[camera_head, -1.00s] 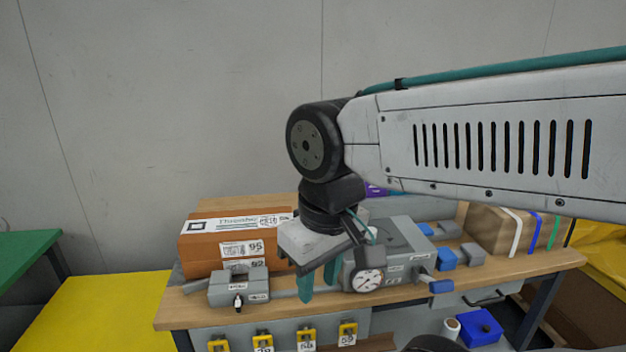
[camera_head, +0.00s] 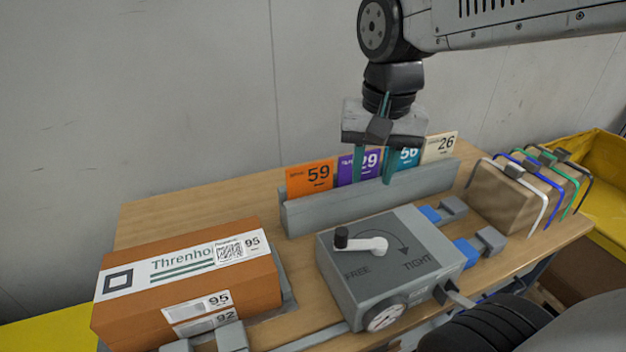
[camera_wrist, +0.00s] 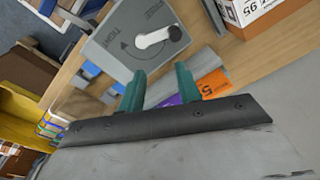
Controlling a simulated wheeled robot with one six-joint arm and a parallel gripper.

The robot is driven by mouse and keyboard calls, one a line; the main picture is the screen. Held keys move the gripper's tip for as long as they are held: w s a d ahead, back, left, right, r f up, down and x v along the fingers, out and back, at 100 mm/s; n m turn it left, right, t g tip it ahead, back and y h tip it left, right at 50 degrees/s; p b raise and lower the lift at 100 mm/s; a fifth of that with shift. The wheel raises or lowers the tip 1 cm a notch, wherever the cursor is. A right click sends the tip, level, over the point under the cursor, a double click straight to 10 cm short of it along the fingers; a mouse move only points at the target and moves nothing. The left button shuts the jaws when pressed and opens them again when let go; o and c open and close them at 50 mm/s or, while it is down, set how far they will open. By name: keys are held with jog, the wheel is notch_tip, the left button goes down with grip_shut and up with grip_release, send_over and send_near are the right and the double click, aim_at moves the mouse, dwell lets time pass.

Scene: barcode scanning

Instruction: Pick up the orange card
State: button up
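The orange card (camera_head: 311,177), marked 59, stands upright at the left end of a grey card rack (camera_head: 372,197). It also shows in the wrist view (camera_wrist: 214,83), partly hidden behind a finger. My gripper (camera_head: 373,180) points down at the rack, to the right of the orange card, in front of the purple card (camera_head: 347,170) and the teal card (camera_head: 410,158). Its teal fingers are apart with nothing between them. The wrist view shows the open fingers (camera_wrist: 159,88) too.
A cream card (camera_head: 440,147) stands at the rack's right end. In front is a grey box with a FREE/TIGHT lever (camera_head: 375,245). An orange-brown carton (camera_head: 190,275) lies at left, strapped brown boxes (camera_head: 505,195) at right. Bare tabletop (camera_head: 170,213) lies left of the rack.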

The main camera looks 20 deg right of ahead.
jog(key=w+f+m, duration=0.2)
jog(key=w+m, duration=0.4)
jog(key=w, duration=0.6)
jog(key=m+g, duration=0.1)
jog(key=m, duration=0.5)
send_over(310, 175)
jog(key=f, duration=0.5)
jog(key=shift+w+d+f, duration=0.2)
jog(key=shift+w+d, duration=0.05)
jog(key=shift+w+f+m, duration=0.2)
jog(key=shift+f+m, duration=0.1)
jog(key=shift+f, duration=0.05)
jog(key=f, duration=0.7)
jog(key=shift+s+a+f, duration=0.15)
jog(key=shift+s+f, duration=0.05)
grip_shut()
